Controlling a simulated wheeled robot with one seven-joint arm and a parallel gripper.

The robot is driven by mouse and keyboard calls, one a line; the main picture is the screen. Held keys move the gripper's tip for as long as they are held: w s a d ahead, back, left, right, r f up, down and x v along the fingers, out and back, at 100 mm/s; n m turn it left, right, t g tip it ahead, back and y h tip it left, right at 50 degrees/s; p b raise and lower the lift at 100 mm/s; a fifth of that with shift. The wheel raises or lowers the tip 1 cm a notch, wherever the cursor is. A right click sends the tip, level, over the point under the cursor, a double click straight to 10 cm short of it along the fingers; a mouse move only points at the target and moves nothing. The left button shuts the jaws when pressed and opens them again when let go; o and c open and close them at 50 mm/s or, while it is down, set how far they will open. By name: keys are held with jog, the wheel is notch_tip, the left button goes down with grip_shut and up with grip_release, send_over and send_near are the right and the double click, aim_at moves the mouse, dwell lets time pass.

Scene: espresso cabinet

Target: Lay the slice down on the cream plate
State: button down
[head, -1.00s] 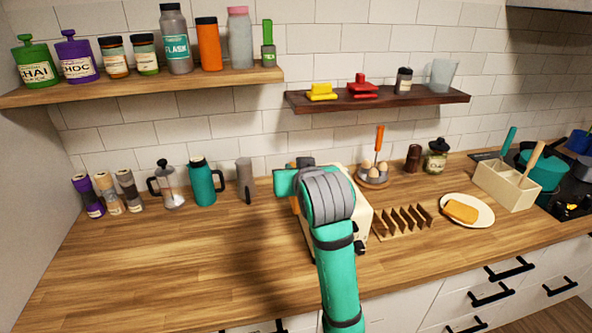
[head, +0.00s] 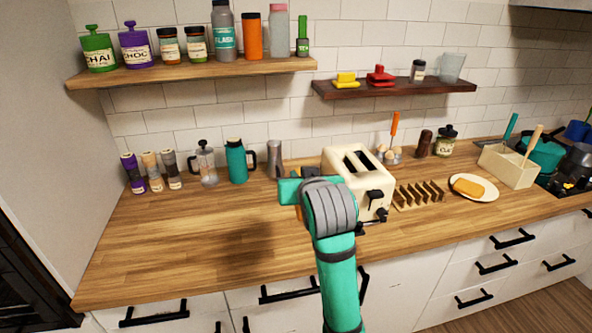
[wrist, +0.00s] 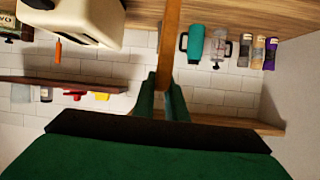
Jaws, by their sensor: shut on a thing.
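The cream plate (head: 492,190) lies on the counter at the right, and a golden slice (head: 468,187) rests on it. My gripper (wrist: 165,88) is shut on another brown slice (wrist: 171,38), seen edge-on between the fingers in the wrist view. In the head view only a small orange bit of the held slice (head: 299,213) shows beside my wrist; the rest is hidden behind it. The gripper is over the counter in front of and left of the toaster, well left of the plate and apart from it.
The cream toaster (head: 357,180) with two dark slots stands just right of my wrist. A toast rack (head: 420,195) stands between toaster and plate. The left counter is clear in front of the flasks (head: 236,162).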

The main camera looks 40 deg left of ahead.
jog(key=s+d+f+m+t+h, duration=0.1)
jog(key=s+d+f+m+h, duration=0.1)
jog(key=d+f, duration=1)
jog(key=s+d+f+m+t+h, duration=0.2)
jog(key=d+f, duration=1)
jog(key=f, duration=1.3)
jog(key=s+d+f+m+t+h, duration=0.1)
jog(key=s+d+f+m+h, duration=0.2)
jog(key=d+f, duration=0.9)
notch_tip(320, 180, down, 8)
jog(key=m+h, duration=0.2)
jog(key=shift+d+r+h, duration=0.2)
jog(key=shift+d+h, duration=0.2)
